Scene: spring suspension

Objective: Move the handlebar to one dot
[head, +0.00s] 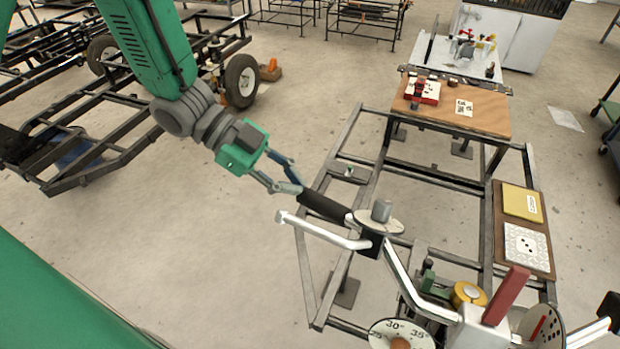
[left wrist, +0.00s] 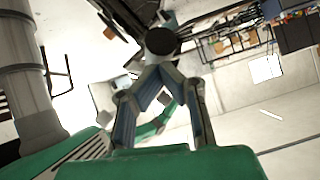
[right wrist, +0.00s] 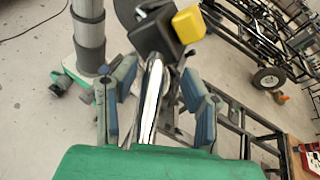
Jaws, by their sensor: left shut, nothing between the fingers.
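The handlebar has a black grip (head: 325,207) and silver bent tubing (head: 405,275), with a disc near the grip. My left gripper (head: 292,188) is shut and empty, its tips close to the grip's outer end. In the left wrist view a round black end (left wrist: 163,41) shows just beyond the closed tips (left wrist: 160,72); whether they touch is unclear. My right gripper (right wrist: 158,82) is open, its fingers on either side of a silver bar (right wrist: 151,105) with gaps visible. A dial with black dots and a red mark (head: 541,326) is at lower right, partly cut off.
A degree dial (head: 402,335) and a red upright lever (head: 507,295) stand near the bottom. A board holds a yellow box (head: 522,203) and a dotted white card (head: 527,248). A wooden table (head: 490,120) is behind. Open floor lies left of the metal frame.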

